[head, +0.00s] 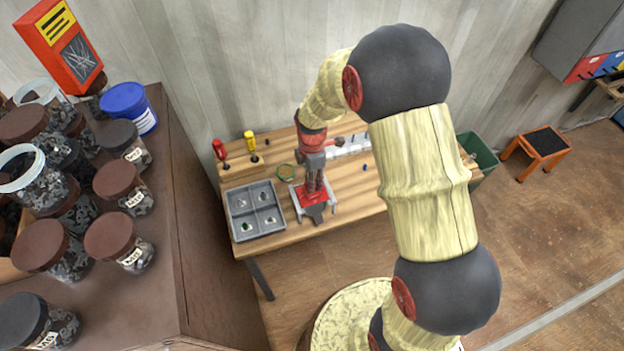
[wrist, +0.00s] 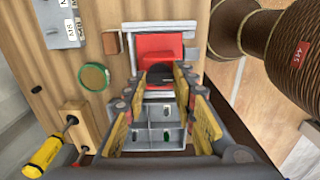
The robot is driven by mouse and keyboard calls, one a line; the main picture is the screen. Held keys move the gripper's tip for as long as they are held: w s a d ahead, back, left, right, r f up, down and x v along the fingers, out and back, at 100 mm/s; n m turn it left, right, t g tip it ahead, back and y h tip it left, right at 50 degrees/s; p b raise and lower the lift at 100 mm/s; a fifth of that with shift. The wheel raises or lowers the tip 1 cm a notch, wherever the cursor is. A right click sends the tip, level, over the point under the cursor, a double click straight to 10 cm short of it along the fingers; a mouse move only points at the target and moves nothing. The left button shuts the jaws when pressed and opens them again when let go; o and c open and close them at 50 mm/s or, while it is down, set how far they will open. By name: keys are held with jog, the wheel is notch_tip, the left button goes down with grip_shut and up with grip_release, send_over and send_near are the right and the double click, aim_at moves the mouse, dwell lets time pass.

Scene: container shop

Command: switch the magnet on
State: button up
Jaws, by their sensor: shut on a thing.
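A red block in a grey frame (wrist: 160,47), like a small vise, sits on the workbench; it shows under my gripper in the head view (head: 312,195). I cannot tell for sure which part is the magnet, and no switch marking is readable. My gripper (wrist: 161,75) reaches over the red block with its yellow-padded fingers. It is shut on a small dark grey piece (wrist: 160,71) between the fingertips. The fingers hide most of that piece, so its shape is unclear.
A grey compartment tray (head: 231,212) is left of the frame. A green ring (head: 286,172) lies behind it. Yellow (head: 250,140) and red (head: 219,149) screwdrivers stand at the back left. A cabinet (head: 160,240) with several jars is further left. Bare bench (head: 350,205) is right of the frame.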

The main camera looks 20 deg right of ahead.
jog(key=o, duration=1.2)
jog(key=shift+c, duration=0.2)
notch_tip(320, 180, up, 12)
dwell(0.3)
